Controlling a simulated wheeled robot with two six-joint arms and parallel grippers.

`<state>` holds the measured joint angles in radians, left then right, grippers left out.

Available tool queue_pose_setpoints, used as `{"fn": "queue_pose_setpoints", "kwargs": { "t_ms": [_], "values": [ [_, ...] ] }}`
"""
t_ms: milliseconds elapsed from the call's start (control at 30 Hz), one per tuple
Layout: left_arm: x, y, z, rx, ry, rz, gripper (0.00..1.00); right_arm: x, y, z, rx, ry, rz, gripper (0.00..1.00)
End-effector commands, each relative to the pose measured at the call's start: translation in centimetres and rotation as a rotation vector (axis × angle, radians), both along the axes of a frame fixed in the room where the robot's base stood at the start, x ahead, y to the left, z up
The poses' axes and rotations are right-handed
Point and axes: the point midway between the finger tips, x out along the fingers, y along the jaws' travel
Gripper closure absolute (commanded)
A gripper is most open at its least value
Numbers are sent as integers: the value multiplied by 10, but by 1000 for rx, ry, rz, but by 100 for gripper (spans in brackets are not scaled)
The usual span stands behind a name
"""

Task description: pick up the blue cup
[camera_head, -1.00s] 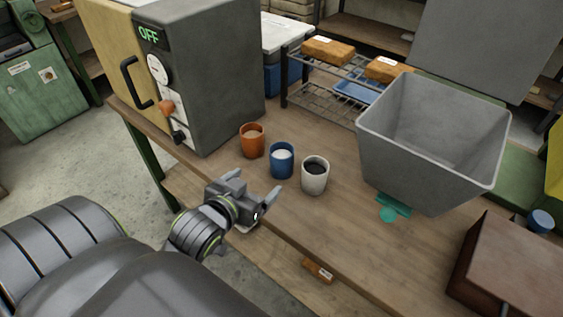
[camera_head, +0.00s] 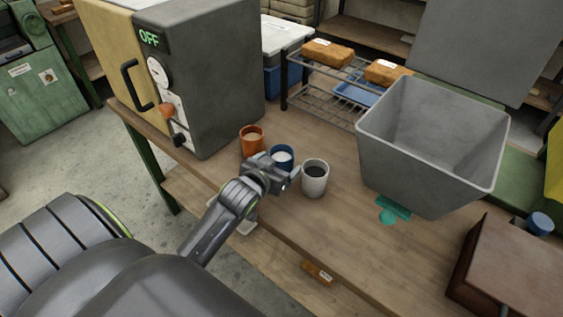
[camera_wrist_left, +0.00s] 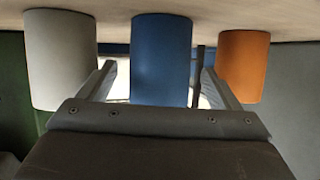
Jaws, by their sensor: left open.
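The blue cup (camera_head: 282,153) stands upright on the wooden table, between an orange cup (camera_head: 252,137) and a white cup (camera_head: 315,180) with dark contents. Its contents look white. My left gripper (camera_head: 281,167) is open at the cup's near side and hides its lower part in the head view. In the left wrist view, which shows the table at the top, the blue cup (camera_wrist_left: 161,58) lies centred between the two open fingers. I cannot tell whether they touch it. My right gripper is not in view.
The white cup (camera_wrist_left: 61,60) and orange cup (camera_wrist_left: 243,64) stand close on either side of the fingers. A grey oven-like box (camera_head: 215,85) stands behind left, a large grey bin (camera_head: 425,165) to the right. A wire rack (camera_head: 310,98) stands at the back.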

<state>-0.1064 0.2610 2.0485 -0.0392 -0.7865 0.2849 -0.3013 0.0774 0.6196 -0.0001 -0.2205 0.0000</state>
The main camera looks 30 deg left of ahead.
Motion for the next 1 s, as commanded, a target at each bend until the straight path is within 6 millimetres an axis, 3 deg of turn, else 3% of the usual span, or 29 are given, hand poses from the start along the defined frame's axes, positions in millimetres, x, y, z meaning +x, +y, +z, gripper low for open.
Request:
{"fn": "queue_pose_setpoints", "kwargs": {
  "t_ms": [200,467,867,1000],
  "values": [
    [20,3,-8,0,0,0,15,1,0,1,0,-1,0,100],
    [22,3,-10,0,0,-1,15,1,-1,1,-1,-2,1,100],
    [22,3,-9,0,0,0,65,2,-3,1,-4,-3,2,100],
    [22,3,-9,0,-1,-1,65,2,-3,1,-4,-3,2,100]
  ]
}}
